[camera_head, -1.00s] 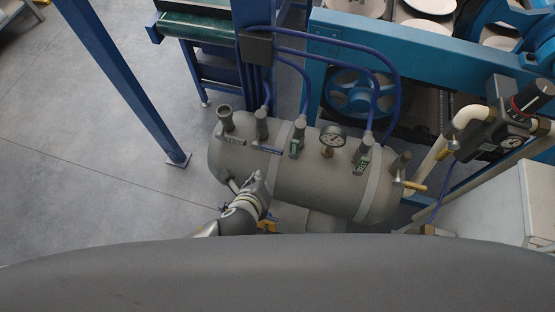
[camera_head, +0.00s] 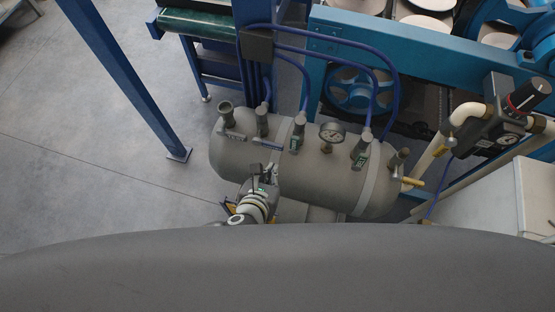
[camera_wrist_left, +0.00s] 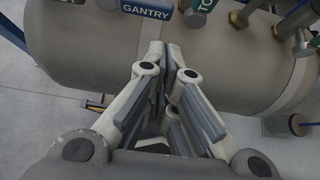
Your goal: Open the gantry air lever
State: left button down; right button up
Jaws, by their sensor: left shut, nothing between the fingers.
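A grey air tank (camera_head: 323,180) carries a row of valves with levers along its top. My right gripper is not in view.
A green-marked lever (camera_head: 295,144) sits just right of the gantry lever, with a pressure gauge (camera_head: 332,135) beyond it. Blue hoses (camera_head: 345,58) arch over the tank. A blue post (camera_head: 128,85) stands at the left, with open floor around it.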

aim_at(280, 156)
pick_arm(q)
jog(key=x, duration=0.7)
jog(key=shift+w+p, duration=0.1)
jog(key=shift+p, duration=0.3)
jog(key=shift+w+d+f, duration=0.1)
jog(key=shift+w+f, duration=0.2)
jog(key=shift+f, duration=0.05)
jog(key=shift+d, duration=0.15)
